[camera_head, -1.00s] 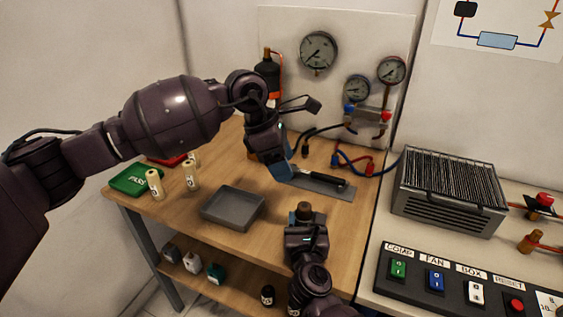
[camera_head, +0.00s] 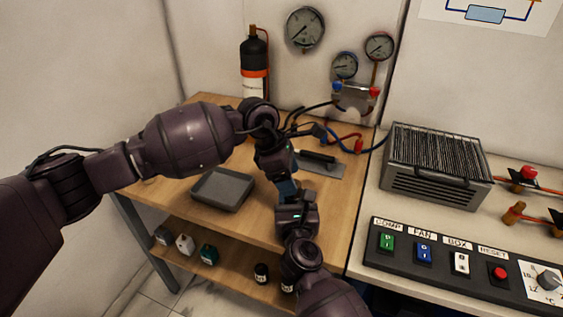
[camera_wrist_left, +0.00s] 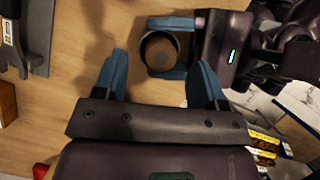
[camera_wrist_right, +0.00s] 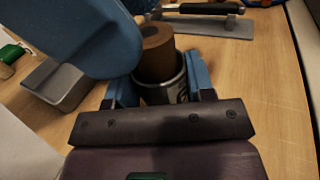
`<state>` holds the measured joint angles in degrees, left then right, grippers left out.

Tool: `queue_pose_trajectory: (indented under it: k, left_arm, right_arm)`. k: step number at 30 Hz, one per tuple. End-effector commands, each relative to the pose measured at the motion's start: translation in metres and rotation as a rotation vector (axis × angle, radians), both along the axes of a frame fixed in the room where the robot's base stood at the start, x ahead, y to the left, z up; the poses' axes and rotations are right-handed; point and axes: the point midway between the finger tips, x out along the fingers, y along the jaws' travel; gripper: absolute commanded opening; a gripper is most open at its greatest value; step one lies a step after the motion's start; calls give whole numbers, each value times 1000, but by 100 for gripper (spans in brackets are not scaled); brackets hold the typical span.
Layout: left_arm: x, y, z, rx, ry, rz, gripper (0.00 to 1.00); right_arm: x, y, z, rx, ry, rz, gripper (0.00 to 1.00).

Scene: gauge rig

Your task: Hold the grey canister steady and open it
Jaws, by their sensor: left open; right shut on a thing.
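The grey canister (camera_wrist_right: 172,92) stands upright with a brown cap (camera_wrist_right: 158,52) on top. In the left wrist view the round cap (camera_wrist_left: 160,52) shows from above. My right gripper (camera_wrist_right: 157,80) is shut on the canister's body, with a blue finger on each side. My left gripper (camera_wrist_left: 162,65) is open and above the canister, its two blue fingers spread with the cap in line with the gap between them. One left finger fills the upper left of the right wrist view. In the head view my left gripper (camera_head: 287,187) and right gripper (camera_head: 295,203) hide the canister.
A grey tray (camera_head: 222,205) lies on the wooden table left of the grippers. A black-handled tool lies on a grey plate (camera_head: 327,168) behind them. A black bottle (camera_head: 254,52), gauges and hoses are at the back. A control panel (camera_head: 450,264) is at the right.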

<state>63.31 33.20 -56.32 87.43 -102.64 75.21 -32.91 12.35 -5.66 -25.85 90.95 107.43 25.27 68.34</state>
Motion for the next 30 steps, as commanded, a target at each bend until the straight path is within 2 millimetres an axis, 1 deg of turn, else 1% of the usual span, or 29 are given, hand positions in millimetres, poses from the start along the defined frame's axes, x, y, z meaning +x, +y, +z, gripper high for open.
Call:
queue_pose_trajectory:
  k: [3, 6, 15, 16, 27, 30]
  left_arm:
    - [0, -4, -10, 1, 3, 1, 65]
    - [-1, -6, -14, 1, 2, 0, 65]
    - [0, -6, -16, 1, 0, 1, 65]
    - [0, -6, -16, 1, 1, 1, 63]
    - [0, -6, -16, 1, 0, 1, 6]
    - [0, -6, -15, 1, 0, 1, 6]
  right_arm:
    - [0, 0, 0, 0, 0, -1, 6]
    - [0, 0, 0, 0, 0, -1, 6]
    - [0, 0, 0, -1, 0, -1, 6]
    - [0, 0, 0, -1, 0, -1, 6]
    - [0, 0, 0, -1, 0, -1, 6]
    - [0, 0, 0, -1, 0, -1, 6]
